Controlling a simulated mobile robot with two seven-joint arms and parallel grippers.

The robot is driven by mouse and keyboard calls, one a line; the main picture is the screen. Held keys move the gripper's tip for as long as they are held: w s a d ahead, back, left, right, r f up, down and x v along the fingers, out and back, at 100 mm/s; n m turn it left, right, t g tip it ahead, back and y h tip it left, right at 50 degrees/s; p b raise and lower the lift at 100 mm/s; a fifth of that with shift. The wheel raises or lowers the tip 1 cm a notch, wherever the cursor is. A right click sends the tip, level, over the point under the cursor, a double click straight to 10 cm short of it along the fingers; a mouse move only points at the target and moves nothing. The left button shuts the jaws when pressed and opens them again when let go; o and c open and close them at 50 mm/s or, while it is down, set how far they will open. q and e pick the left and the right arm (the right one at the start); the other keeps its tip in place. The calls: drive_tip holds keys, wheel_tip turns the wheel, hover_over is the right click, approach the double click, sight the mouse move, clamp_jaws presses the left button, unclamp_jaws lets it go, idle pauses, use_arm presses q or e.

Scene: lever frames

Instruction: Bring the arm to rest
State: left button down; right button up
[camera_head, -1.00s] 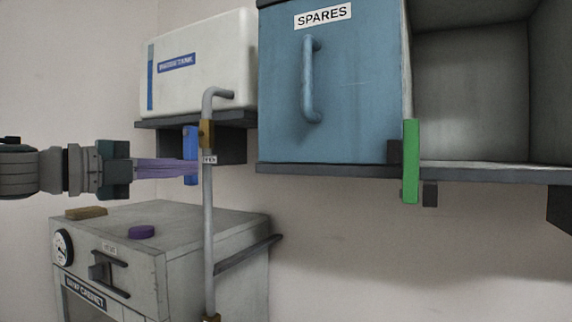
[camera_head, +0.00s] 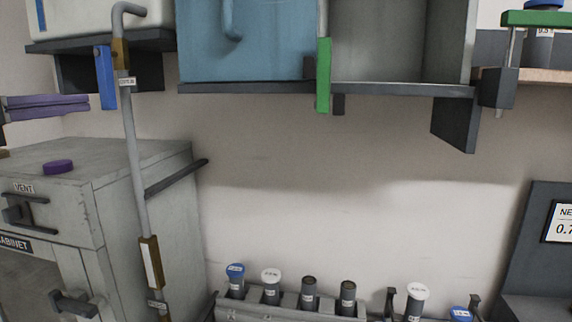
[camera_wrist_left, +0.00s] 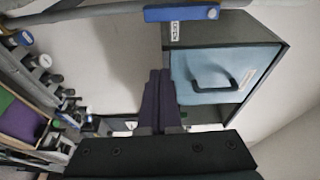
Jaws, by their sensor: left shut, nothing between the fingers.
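My left gripper (camera_head: 86,104) shows at the left edge of the head view, with its purple fingers closed together and nothing between them. The fingers also show in the left wrist view (camera_wrist_left: 159,72). The blue lever handle (camera_head: 105,78) hangs down beside the vertical pipe (camera_head: 133,150), just right of the fingertips in the head view. I cannot tell whether they touch. In the left wrist view the blue handle (camera_wrist_left: 182,13) lies across the top, apart from the fingertips in the picture. My right gripper is not in view.
A cabinet (camera_head: 110,180) with a purple disc (camera_head: 58,167) stands below the gripper. A green handle (camera_head: 323,75) hangs at the shelf (camera_head: 400,90); another green handle (camera_head: 537,18) lies level at right. Several capped bottles (camera_head: 271,285) stand in a rack below. Bare wall fills the middle.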

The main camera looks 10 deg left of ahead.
use_arm(q)
drive_tip(key=d+f+n+y, duration=0.3)
drive_tip(key=d+f+n, duration=0.3)
drive_tip(key=f, duration=0.2)
drive_tip(key=s+d+f+n+g+y, duration=0.2)
drive_tip(key=s+d+f+n+g, duration=0.2)
drive_tip(key=s+f+n, duration=0.3)
drive_tip(key=s+d+f+n+g+y, duration=0.3)
drive_tip(key=s+f+n, duration=0.1)
drive_tip(key=s+f, duration=0.5)
drive_tip(key=s+d+f+n+g+h, duration=0.1)
drive_tip(key=s+d+n+g, duration=0.15)
drive_tip(key=s, duration=0.55)
drive_tip(key=s+d+f+n+g, duration=0.1)
drive_tip(key=s+g, duration=0.2)
drive_tip(key=s, duration=0.4)
wheel_tip(320, 180, up, 17)
drive_tip(key=s+p, duration=0.1)
drive_tip(key=p, duration=1.6)
drive_tip(key=shift+r+p, duration=0.2)
drive_tip(key=shift+p, duration=0.15)
drive_tip(key=shift+g, duration=0.25)
